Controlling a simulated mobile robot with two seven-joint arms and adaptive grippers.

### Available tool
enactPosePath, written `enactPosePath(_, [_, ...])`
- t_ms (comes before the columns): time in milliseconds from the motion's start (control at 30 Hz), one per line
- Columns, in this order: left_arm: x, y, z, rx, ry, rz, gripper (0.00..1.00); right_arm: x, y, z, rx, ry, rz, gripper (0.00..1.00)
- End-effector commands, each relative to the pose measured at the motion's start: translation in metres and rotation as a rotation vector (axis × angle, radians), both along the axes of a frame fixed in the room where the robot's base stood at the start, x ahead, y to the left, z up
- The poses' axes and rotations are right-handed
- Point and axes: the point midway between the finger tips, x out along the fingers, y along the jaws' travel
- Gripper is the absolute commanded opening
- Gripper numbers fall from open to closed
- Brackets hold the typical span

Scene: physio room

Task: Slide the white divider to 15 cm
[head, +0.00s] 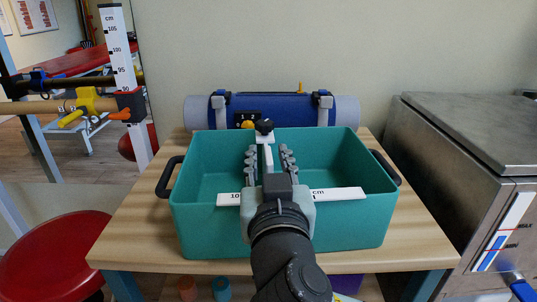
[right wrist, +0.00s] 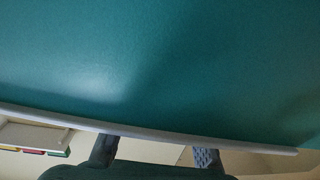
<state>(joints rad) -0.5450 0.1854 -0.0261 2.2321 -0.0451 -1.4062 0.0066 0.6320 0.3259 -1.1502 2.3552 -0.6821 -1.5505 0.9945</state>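The white divider (head: 267,158) stands in a teal bin (head: 210,165) and shows as a narrow white edge running front to back. At its back end a white bracket with a black knob (head: 264,126) sits at the bin's back rim. A white scale strip (head: 338,194) with "10" and "cm" lies along the front rim; my gripper covers its middle, so the divider's reading is hidden. My right gripper (head: 268,153) reaches over the front rim, its fingers apart on either side of the divider. The fingers also show apart in the right wrist view (right wrist: 155,154). My left gripper is out of view.
The bin stands on a wooden table (head: 135,215) against the wall. A rolled blue mat (head: 285,106) in a holder lies behind it. A metal cabinet (head: 470,150) stands on the right. A red stool (head: 50,250) and a scaled post (head: 119,55) are on the left.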

Motion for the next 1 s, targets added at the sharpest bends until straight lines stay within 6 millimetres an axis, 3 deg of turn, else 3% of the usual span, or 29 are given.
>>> enactPosePath(333, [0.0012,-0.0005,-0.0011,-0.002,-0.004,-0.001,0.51,0.0051,0.0001,-0.0002,0.002,0.001,0.000,0.30])
enactPosePath(600, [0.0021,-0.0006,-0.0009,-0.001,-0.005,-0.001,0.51,0.0049,0.0001,-0.0002,0.001,0.001,0.000,0.00])
enactPosePath(1000, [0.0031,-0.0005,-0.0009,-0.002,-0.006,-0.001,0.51,0.0059,-0.0001,-0.0003,0.001,0.001,0.000,0.00])
